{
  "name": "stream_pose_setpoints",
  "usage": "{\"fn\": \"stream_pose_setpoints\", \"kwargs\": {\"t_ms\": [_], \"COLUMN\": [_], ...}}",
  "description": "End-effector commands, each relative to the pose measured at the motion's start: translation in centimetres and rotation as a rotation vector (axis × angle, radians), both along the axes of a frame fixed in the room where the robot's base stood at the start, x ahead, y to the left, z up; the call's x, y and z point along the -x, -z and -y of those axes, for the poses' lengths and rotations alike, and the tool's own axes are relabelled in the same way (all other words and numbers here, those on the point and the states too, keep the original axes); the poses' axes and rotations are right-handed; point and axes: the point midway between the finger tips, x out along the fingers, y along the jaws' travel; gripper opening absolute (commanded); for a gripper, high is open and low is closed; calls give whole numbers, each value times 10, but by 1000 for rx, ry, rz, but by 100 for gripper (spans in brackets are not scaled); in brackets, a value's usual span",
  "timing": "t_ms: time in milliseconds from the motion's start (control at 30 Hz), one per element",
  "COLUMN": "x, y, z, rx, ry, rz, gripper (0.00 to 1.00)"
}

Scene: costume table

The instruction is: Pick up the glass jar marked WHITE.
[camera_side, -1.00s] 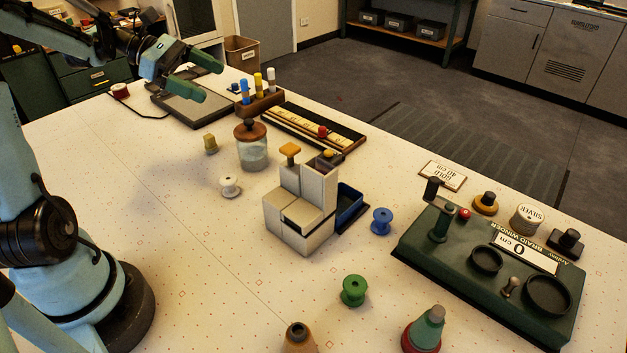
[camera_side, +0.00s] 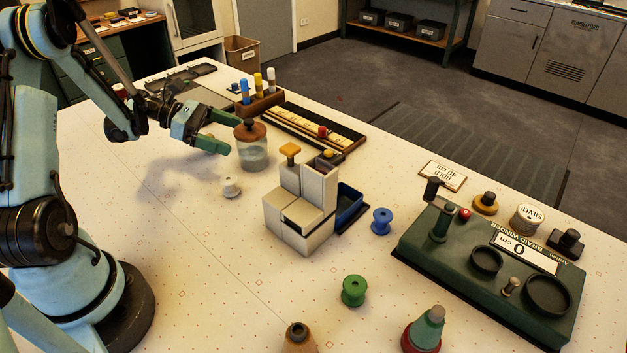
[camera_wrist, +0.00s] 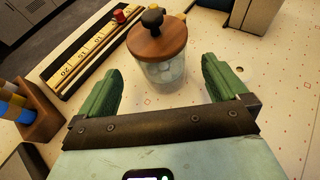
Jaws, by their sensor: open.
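A glass jar (camera_side: 253,156) with a brown wooden lid and dark knob stands upright on the table in the side view. It also shows in the wrist view (camera_wrist: 163,72), ahead of and between the green fingers. I cannot read any WHITE label on it in either view. My gripper (camera_side: 222,132) is open and empty, with its green fingertips just left of the jar in the side view. In the wrist view my gripper (camera_wrist: 160,84) has a finger on either side, and the jar stands just beyond the fingertips, apparently untouched.
A rack with blue, white and yellow tubes (camera_side: 259,103) and a ruler tray (camera_side: 313,129) stand behind the jar. A grey block stand (camera_side: 301,213) is to the right. The table's front left is mostly clear.

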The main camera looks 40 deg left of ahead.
Motion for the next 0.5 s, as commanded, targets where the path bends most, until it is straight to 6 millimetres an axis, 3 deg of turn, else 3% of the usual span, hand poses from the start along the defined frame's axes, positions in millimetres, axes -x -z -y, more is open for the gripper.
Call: {"fn": "stream_pose_setpoints", "kwargs": {"t_ms": [500], "x": [-30], "y": [26], "z": [40], "rx": [0], "ry": [2], "rz": [0], "gripper": [100]}}
